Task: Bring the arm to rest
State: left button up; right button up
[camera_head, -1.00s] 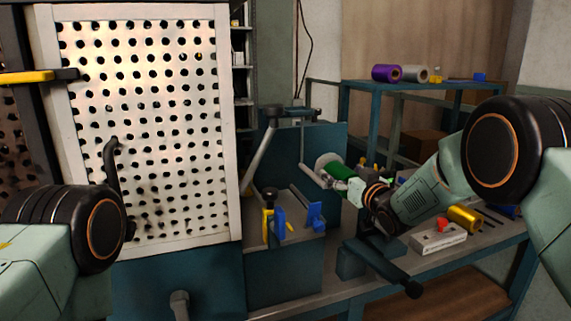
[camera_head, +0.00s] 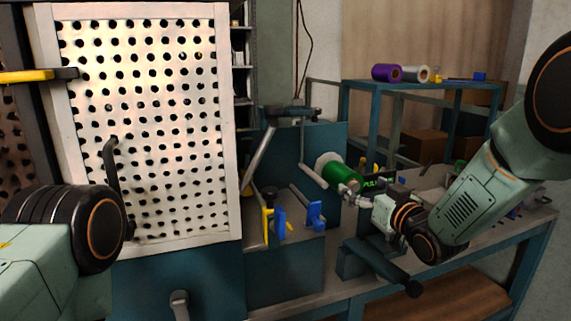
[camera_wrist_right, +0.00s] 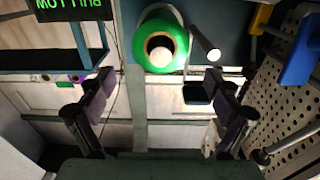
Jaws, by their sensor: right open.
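My right arm reaches in from the right in the head view. Its gripper (camera_head: 353,196) is open and empty, just in front of and below the green foil roll (camera_head: 343,173). The green roll sits on the machine beside a pale disc. In the right wrist view the open fingers (camera_wrist_right: 160,92) stand wide apart, with the green roll (camera_wrist_right: 161,32) beyond them, its core facing me. No contact between fingers and roll shows. My left arm shows at the lower left of the head view, but its gripper is out of view.
A perforated panel (camera_head: 150,120) stands at left. Blue clamps (camera_head: 315,215) and a lever (camera_head: 262,150) are near the machine. Purple (camera_head: 384,73) and silver (camera_head: 415,74) rolls lie on the back shelf.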

aim_at(353, 180)
jog(key=x, duration=0.9)
jog(key=shift+w+a+f, duration=0.1)
jog(key=shift+w+a, duration=0.05)
jog(key=shift+w, duration=0.1)
jog(key=shift+p+v, duration=0.7)
jog(key=shift+v, duration=1.1)
jog(key=shift+s, duration=0.4)
jog(key=shift+s+d, duration=0.1)
jog(key=shift+d, duration=0.15)
